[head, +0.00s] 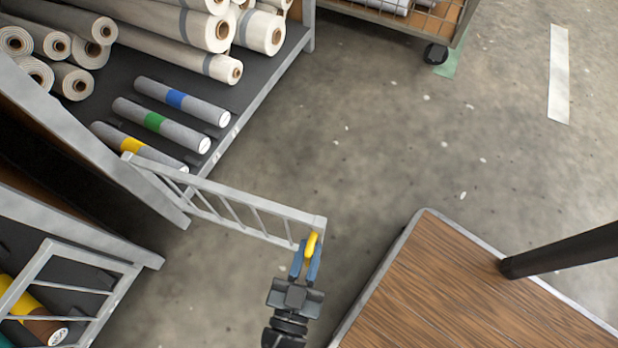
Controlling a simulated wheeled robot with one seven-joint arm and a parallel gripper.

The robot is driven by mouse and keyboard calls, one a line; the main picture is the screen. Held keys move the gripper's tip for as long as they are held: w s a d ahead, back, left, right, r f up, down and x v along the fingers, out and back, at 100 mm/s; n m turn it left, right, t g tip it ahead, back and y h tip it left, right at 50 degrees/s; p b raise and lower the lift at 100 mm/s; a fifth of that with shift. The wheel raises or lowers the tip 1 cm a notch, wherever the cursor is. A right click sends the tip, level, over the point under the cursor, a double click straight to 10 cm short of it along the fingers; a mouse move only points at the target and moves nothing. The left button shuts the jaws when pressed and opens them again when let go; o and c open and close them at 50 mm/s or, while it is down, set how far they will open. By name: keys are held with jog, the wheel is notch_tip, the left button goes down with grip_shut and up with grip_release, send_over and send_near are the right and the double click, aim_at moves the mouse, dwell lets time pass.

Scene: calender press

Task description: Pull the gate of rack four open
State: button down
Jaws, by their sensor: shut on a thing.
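A grey barred gate (225,193) reaches out over the floor from the left end of the upper rack (240,118). It stands swung away from the rack's front edge, with a clear gap between. No rack number is readable here. A yellow handle (311,243) sits at the gate's free end. My gripper (306,262) is at the lower middle, its blue fingers shut on the yellow handle. The fingers partly hide the handle.
The upper rack holds pale rolls (185,22) and banded grey rolls (155,122). Another barred gate (85,255) closes off a rack at lower left. A wooden-topped platform (470,290) is close on the right. A wheeled cart (440,25) stands at the top. Middle floor is clear.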

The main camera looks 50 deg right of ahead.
jog(key=shift+a, duration=0.1)
jog(key=c, duration=1.2)
grip_release()
jog(key=shift+c, duration=0.2)
jog(key=v, duration=0.7)
jog(key=shift+a, duration=0.35)
jog(key=shift+s, duration=0.1)
